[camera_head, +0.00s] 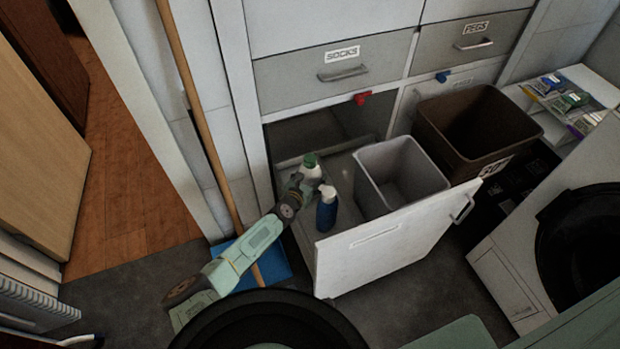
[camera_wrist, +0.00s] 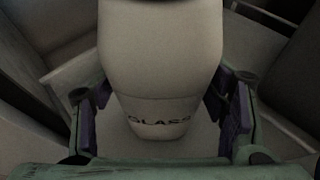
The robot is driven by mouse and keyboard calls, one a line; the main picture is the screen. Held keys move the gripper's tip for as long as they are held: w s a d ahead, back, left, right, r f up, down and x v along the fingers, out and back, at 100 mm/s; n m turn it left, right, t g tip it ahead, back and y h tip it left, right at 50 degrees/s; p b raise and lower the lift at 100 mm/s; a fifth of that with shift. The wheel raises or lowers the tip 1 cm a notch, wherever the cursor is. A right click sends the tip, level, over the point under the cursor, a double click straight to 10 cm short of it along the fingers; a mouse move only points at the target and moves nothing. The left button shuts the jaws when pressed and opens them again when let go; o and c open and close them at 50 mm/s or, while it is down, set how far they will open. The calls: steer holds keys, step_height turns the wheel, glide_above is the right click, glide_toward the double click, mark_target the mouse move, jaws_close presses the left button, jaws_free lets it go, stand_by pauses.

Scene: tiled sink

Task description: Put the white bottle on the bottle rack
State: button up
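The white bottle (camera_head: 310,169) with a green cap stands at the left end of an open pull-out drawer (camera_head: 380,256) in the head view. In the wrist view the white bottle (camera_wrist: 160,60) fills the middle, with "GLASS" lettering low on it. I cannot tell whether the bottle is lifted. A white shelf (camera_head: 603,85) at the right holds small colourful items; I cannot confirm which thing is the bottle rack.
A blue pump bottle (camera_head: 327,208) stands close to the right of my gripper. A grey bin (camera_head: 400,178) is in the drawer, and a brown bin (camera_head: 477,133) is behind it. A wooden broom handle (camera_head: 200,125) leans at the left.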

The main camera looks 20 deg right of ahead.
steer(key=shift+r, duration=0.2)
steer(key=shift+s+a+r+p, duration=0.1)
steer(key=shift+a+r+p, duration=0.1)
steer(key=shift+p, duration=0.15)
steer(key=p+v, duration=0.2)
steer(key=v, duration=0.9)
steer(key=shift+s+p, duration=0.2)
steer(key=shift+p, duration=0.1)
steer(key=shift+a, duration=0.1)
